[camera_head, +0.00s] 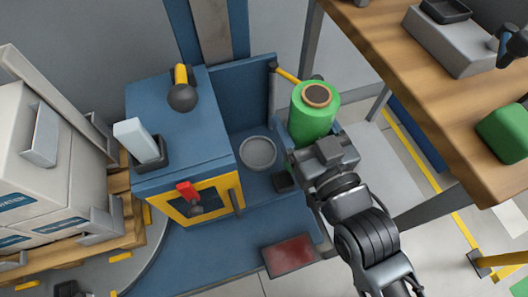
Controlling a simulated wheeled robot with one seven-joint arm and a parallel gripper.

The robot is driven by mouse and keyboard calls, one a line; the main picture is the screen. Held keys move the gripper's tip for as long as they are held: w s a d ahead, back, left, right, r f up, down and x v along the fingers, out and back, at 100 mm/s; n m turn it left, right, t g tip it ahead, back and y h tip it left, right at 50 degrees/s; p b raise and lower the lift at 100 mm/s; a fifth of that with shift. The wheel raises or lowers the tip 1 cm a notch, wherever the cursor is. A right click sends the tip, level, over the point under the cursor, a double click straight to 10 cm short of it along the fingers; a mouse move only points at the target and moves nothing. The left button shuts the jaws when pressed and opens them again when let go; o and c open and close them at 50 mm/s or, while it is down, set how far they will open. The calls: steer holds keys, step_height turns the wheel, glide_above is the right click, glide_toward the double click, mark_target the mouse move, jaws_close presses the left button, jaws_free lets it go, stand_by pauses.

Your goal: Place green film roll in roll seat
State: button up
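The green film roll (312,122) stands about upright near the middle of the camera_head view, with its brown core showing on top. My gripper (310,158) is at the roll's lower side, on the near side. Its fingers are largely hidden, so I cannot tell if they are closed on the roll. A round grey seat (258,152) lies on the blue machine just left of the roll. It looks empty, and it may be the roll seat. The roll is beside this seat, not over it.
The blue machine's cabinet (165,122) with a yellow-framed front stands left of the seat. A blue back panel (248,92) rises behind it. A yellow bar (287,75) is close behind the roll. A wooden table (455,110) is at right, and a pallet of white boxes (50,160) at left.

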steer(key=w+a+f+b, duration=0.6)
steer(key=w+a+f, duration=0.2)
steer(key=f, duration=0.3)
steer(key=shift+w+a+n+y, duration=0.3)
steer(key=shift+w+y, duration=0.05)
steer(key=shift+y, duration=0.05)
steer(key=shift+f, duration=0.1)
steer(key=o, duration=1.4)
steer(key=shift+o, duration=0.2)
